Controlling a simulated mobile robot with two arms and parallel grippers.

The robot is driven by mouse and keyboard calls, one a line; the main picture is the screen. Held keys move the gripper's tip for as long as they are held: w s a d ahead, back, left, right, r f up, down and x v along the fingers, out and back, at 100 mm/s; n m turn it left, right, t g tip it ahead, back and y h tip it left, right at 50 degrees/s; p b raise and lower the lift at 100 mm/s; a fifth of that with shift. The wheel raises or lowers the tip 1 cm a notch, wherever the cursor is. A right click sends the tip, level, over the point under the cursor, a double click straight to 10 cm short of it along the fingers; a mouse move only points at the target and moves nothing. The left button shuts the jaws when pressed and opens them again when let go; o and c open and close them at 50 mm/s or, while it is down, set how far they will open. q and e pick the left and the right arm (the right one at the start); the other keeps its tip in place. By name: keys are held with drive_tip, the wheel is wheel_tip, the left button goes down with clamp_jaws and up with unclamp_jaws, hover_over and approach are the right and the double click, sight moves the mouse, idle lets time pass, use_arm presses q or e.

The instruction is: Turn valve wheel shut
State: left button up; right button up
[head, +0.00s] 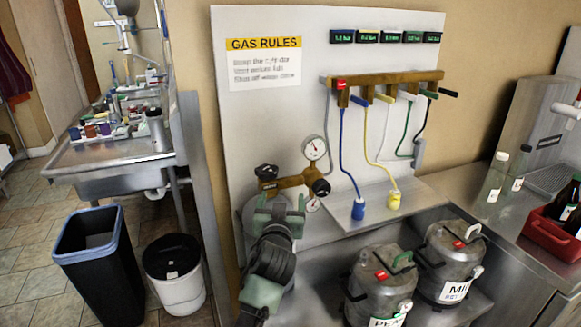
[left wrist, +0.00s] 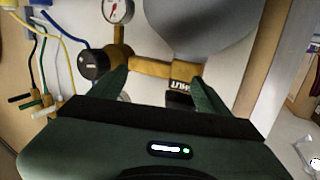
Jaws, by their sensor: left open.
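A grey gas cylinder (head: 249,215) carries a brass valve with a black valve wheel (head: 266,170) on top. A black knob (head: 321,187) and two round gauges, one of them the upper gauge (head: 314,148), sit to its right. My left gripper (head: 279,203) is open and empty, just below and in front of the brass valve. In the left wrist view, the gripper's (left wrist: 158,78) fingers stand apart before the brass body (left wrist: 150,67). A black lettered part (left wrist: 180,87), apparently the wheel, shows between them, partly hidden by the gripper. Contact cannot be told. My right gripper is not in view.
A brass manifold (head: 385,78) with coloured handles and hoses hangs on the panel. Blue (head: 358,209) and yellow (head: 394,200) connectors rest on the shelf. Metal kegs (head: 375,290) stand at lower right. A black bin (head: 100,265) and white bucket (head: 178,290) stand at left.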

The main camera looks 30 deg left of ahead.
use_arm(q)
drive_tip(key=shift+s+a+f+n+g+y, duration=0.1)
drive_tip(key=shift+s+a+n+g+y, duration=0.25)
drive_tip(key=shift+a, duration=0.3)
drive_tip(key=shift+s+a+f+n+g+y, duration=0.15)
drive_tip(key=shift+s+a+n+y, duration=0.1)
drive_tip(key=shift+s+a, duration=0.25)
drive_tip(key=n+y, duration=0.1)
approach(267, 165)
drive_tip(key=w+a, duration=0.1)
drive_tip(key=w+f, duration=0.1)
drive_tip(key=shift+w+a+f, duration=0.25)
drive_tip(key=shift+w+a, duration=0.1)
drive_tip(key=shift+w, duration=0.05)
drive_tip(key=shift+w+a+r, duration=0.1)
drive_tip(key=shift+w+a, duration=0.15)
drive_tip(key=shift+w, duration=0.05)
drive_tip(key=p+x, duration=0.1)
drive_tip(key=x, duration=0.5)
drive_tip(key=shift+a+r, duration=0.1)
drive_tip(key=shift+r, duration=0.1)
drive_tip(key=shift+w+a, duration=0.2)
drive_tip(key=shift+w, duration=0.15)
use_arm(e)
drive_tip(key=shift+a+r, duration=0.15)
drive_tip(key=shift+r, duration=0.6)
use_arm(q)
drive_tip(key=shift+c, duration=0.3)
